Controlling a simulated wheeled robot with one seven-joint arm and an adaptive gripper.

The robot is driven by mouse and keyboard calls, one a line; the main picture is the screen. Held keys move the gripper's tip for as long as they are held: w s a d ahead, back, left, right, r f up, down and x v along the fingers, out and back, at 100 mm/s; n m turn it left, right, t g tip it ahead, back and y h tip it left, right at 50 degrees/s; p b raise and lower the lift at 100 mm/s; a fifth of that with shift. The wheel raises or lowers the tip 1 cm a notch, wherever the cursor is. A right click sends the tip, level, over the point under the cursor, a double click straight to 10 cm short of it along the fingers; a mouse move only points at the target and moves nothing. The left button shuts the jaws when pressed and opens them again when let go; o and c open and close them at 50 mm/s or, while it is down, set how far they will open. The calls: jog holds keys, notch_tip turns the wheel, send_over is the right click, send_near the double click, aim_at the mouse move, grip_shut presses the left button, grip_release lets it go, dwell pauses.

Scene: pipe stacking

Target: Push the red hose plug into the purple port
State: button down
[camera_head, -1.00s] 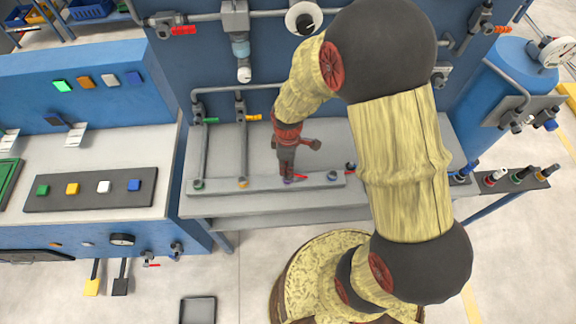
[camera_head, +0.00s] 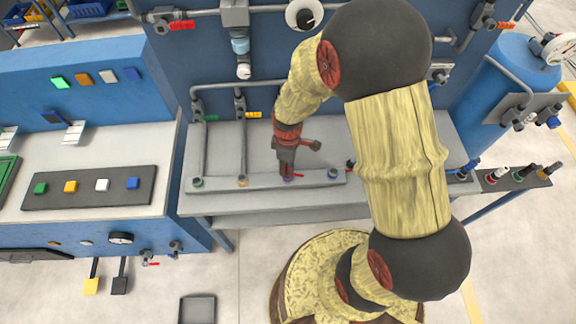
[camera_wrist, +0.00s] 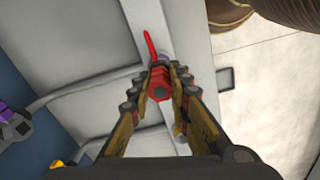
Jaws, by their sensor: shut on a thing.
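The red hose plug (camera_wrist: 160,83) is between my gripper's fingers in the wrist view, its hexagonal end facing the camera. My gripper (camera_wrist: 161,74) is shut on it. In the head view my gripper (camera_head: 287,177) points down at the long grey bar on the bench, between its orange-marked and blue-marked ports. A small bluish-purple spot (camera_head: 288,181) shows at the fingertips, likely the purple port; the fingers hide most of it. Whether the plug is seated there cannot be told. A thin red lever (camera_wrist: 150,45) sticks out beyond the plug.
A green-marked port (camera_head: 198,183) and an orange-marked port (camera_head: 242,182) with pipes stand left on the bar. A blue-marked port (camera_head: 333,173) is to the right. A rack (camera_head: 515,180) with several plugs is at far right. A purple part (camera_wrist: 5,112) shows at the wrist view's left edge.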

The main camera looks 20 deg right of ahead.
jog(key=c, duration=1.6)
grip_release()
jog(key=shift+r, duration=0.1)
notch_tip(320, 180, up, 12)
jog(key=shift+f, duration=0.1)
